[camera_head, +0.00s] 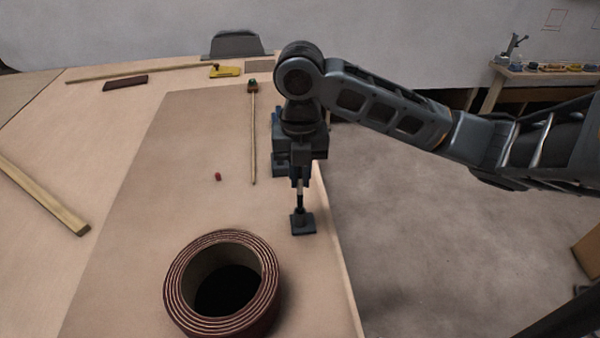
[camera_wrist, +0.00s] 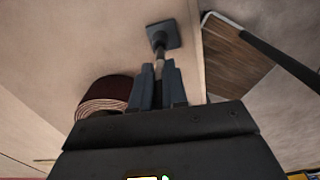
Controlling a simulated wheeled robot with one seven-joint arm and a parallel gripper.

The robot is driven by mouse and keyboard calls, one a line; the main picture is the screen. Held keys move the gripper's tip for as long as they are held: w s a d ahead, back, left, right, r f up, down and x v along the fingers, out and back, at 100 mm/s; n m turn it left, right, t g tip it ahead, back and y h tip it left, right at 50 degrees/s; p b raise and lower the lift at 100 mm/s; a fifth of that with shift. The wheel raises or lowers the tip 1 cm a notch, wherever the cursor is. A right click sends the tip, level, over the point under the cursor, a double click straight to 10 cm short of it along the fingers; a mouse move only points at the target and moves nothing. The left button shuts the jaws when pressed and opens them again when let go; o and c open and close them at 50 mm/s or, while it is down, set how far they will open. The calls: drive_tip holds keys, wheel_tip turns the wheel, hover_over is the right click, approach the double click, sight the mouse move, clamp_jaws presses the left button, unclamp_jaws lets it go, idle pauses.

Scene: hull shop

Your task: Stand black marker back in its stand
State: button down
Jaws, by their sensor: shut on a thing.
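My gripper (camera_head: 300,183) points down near the table's right edge, shut on the black marker (camera_head: 300,193). In the wrist view my gripper (camera_wrist: 158,76) has its two fingers on either side of the marker (camera_wrist: 159,66), whose pale part shows between them. The stand (camera_head: 303,224) has a dark square base on the table with a short upright socket. It also shows in the wrist view (camera_wrist: 168,38). The marker is upright and in line with the socket, its lower end at the socket's top. I cannot tell whether it is inside. The fingers hide its upper part.
A large dark red coiled roll (camera_head: 223,284) stands left of and nearer than the stand. A small red piece (camera_head: 218,177) and a thin wooden stick (camera_head: 253,140) lie farther back. The table's right edge (camera_head: 338,245) is close; floor lies beyond. Table left of the stand is clear.

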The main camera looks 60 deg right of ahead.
drive_tip(key=shift+f+b, duration=1.25)
drive_tip(key=shift+b, duration=0.4)
idle(2.9)
drive_tip(key=c, duration=1.1)
unclamp_jaws()
wheel_tip(320, 180, up, 8)
drive_tip(key=shift+f+p, duration=0.1)
drive_tip(key=shift+p, duration=0.25)
